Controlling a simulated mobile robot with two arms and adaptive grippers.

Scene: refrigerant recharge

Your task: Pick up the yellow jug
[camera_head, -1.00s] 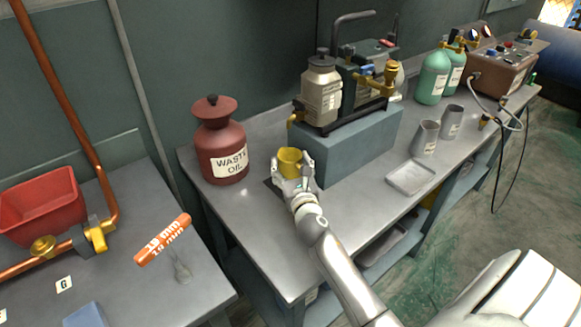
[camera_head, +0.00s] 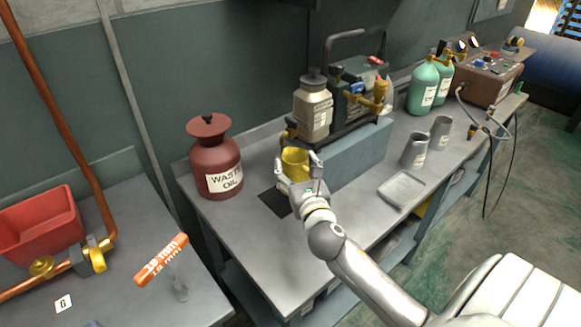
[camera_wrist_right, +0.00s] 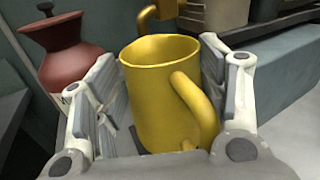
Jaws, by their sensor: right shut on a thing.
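The yellow jug (camera_head: 294,162) is upright between the fingers of my right gripper (camera_head: 298,174), in front of the blue-grey block. In the right wrist view the jug (camera_wrist_right: 160,95) fills the middle, its mouth open and its handle towards the camera. The right gripper's fingers (camera_wrist_right: 160,105) are closed on either side of it. The jug appears held above a dark mat (camera_head: 273,202) on the bench. My left gripper is not in view.
A red waste oil can (camera_head: 216,165) stands left of the jug. A pump unit with a grey bottle (camera_head: 313,108) sits on the blue-grey block (camera_head: 360,153) behind. Grey cups (camera_head: 414,150) and a shallow tray (camera_head: 401,190) are to the right. The bench front is clear.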

